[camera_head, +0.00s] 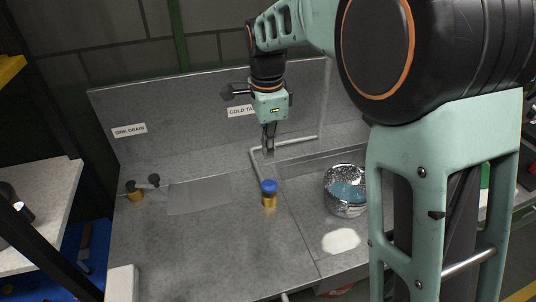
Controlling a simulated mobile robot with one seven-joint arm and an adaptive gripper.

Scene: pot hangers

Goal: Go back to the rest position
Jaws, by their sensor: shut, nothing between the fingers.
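My gripper (268,146) hangs from the end of my arm, fingers pointing down, above the back part of the grey metal counter. Its fingers are together and hold nothing. It is above and a little behind a brass fitting with a blue knob (269,192), apart from it. A label reading "COLD TA…" is partly hidden behind my gripper.
A grey counter (205,245) has a backsplash labelled "SINK DRAIN" (129,131). A silvery bowl (345,207) with bluish contents stands right, a white patch (341,241) before it. A bent pipe (295,144) lies close behind my gripper. A shelf (40,220) stands left.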

